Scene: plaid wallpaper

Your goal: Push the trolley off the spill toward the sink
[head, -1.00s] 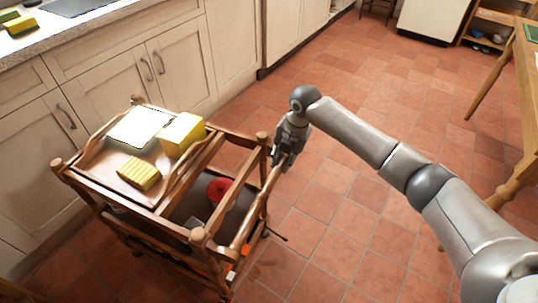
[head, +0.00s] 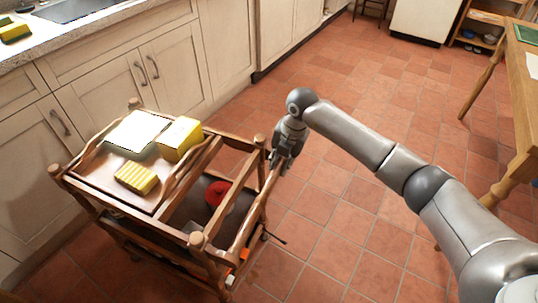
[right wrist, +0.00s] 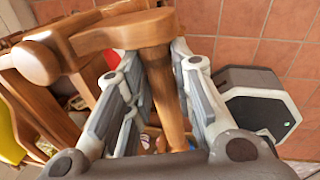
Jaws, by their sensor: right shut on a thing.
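The wooden trolley (head: 108,219) stands upright on the tiled floor, close to the cabinets. My right gripper (head: 281,160) is shut on its handle rail, near the right corner post. In the right wrist view, the fingers lie on both sides of the wooden bar (right wrist: 165,95). The trolley's top tray carries a white sheet, a yellow box (head: 180,138) and a yellow striped item (head: 136,178). A red round thing (head: 216,193) shows on a lower level. The sink (head: 75,10) is in the counter at upper left. No spill is distinguishable. My left gripper is out of view.
Pale cabinets (head: 105,90) with metal handles run along the left behind the trolley. A yellow-green sponge (head: 14,32) lies on the counter. A wooden table (head: 522,75) stands at the right. Open tiled floor (head: 340,95) lies between table and cabinets.

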